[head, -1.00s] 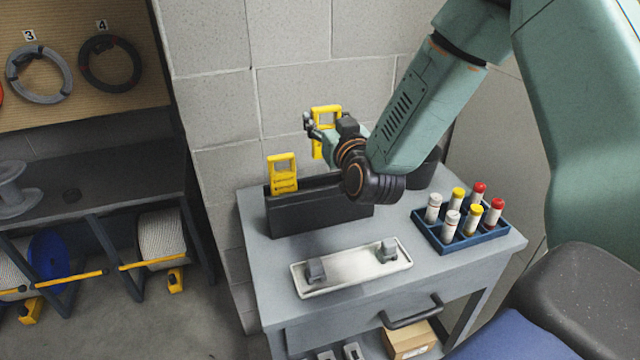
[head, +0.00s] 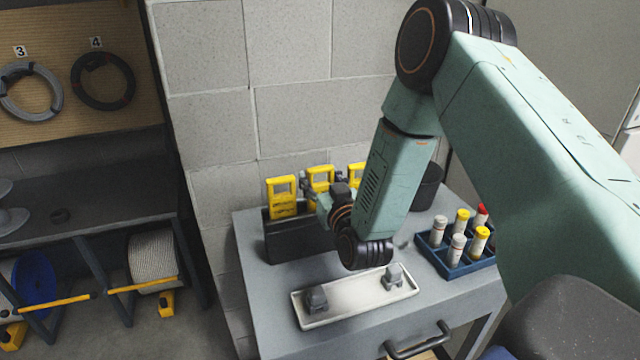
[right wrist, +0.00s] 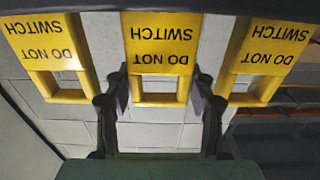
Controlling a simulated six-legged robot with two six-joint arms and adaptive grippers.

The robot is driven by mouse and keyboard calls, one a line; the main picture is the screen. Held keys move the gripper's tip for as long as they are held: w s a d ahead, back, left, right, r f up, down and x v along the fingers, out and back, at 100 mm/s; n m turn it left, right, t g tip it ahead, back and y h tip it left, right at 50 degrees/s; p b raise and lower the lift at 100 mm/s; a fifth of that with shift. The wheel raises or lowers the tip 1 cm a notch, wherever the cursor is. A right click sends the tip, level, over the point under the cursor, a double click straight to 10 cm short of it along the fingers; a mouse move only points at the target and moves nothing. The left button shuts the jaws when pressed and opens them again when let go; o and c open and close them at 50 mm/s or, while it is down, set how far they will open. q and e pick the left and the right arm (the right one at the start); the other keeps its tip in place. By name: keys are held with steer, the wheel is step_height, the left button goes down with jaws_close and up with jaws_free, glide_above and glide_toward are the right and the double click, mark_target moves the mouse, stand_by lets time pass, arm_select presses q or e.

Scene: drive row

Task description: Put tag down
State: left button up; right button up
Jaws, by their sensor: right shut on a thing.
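A yellow tag (head: 320,174) stands upright in line with two others at the black holder (head: 285,243) on the grey cabinet. My right gripper (head: 314,190) is shut on this middle tag. In the right wrist view its fingers (right wrist: 160,102) sit on both sides of the tag (right wrist: 160,50), which reads "DO NOT SWITCH" upside down. The tag's lower end meets the dark holder edge there; how deep it sits is hidden. A left yellow tag (head: 282,200) and a right yellow tag (head: 357,174) flank it. My left gripper is out of view.
A white tray (head: 350,304) with two grey blocks lies in front of the holder. A blue rack (head: 462,268) of capped tubes stands to its right. A dark cup (head: 428,186) is behind my arm. A block wall (head: 290,110) rises close behind.

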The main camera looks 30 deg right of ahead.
steer(key=shift+s+f, duration=0.2)
steer(key=shift+s, duration=0.05)
steer(key=shift+s+r, duration=0.15)
steer(key=shift+s, duration=0.15)
steer(key=shift+w+d+f, duration=0.1)
steer(key=shift+w+f, duration=0.15)
steer(key=shift+w, duration=0.05)
steer(key=o, duration=0.9)
steer(key=shift+w+f, duration=0.15)
steer(key=shift+w, duration=0.05)
steer(key=shift+s+r, duration=0.35)
steer(key=shift+s, duration=0.05)
steer(key=shift+s+f, duration=0.15)
steer(key=shift+s, duration=0.1)
steer(key=v, duration=1.1)
steer(key=shift+w, duration=0.1)
